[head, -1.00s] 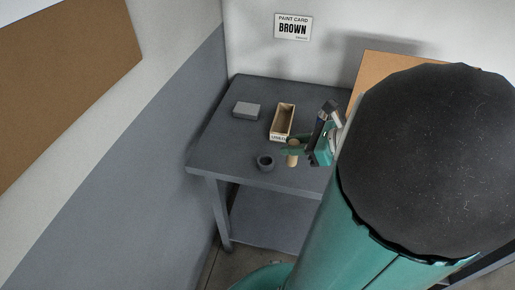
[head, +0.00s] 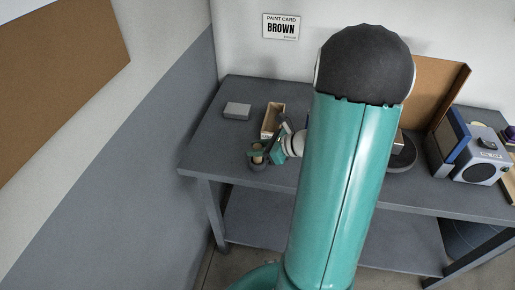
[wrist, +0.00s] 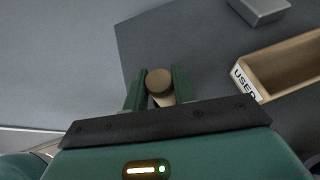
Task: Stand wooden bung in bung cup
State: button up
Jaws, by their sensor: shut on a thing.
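The wooden bung (head: 257,147) is a tan cylinder, roughly upright, between the green fingers of my gripper (head: 258,153). In the wrist view, the bung (wrist: 158,80) shows its round top between the two fingers (wrist: 157,90), which are shut on it. The dark grey bung cup (head: 259,166) is on the table near its front left corner, directly below the bung in the head view. The fingers and bung cover the cup's mouth, so I cannot tell whether the bung's lower end is inside. The cup cannot be made out in the wrist view.
A wooden box (head: 267,133) stands just behind the cup; its label reads USED in the wrist view (wrist: 262,80). A light grey block (head: 237,110) lies further left on the grey table (head: 210,150). A blue-grey machine (head: 478,165) stands at the right.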

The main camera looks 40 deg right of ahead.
jog(key=shift+f, duration=0.2)
jog(key=o, duration=1)
jog(key=shift+r, duration=0.1)
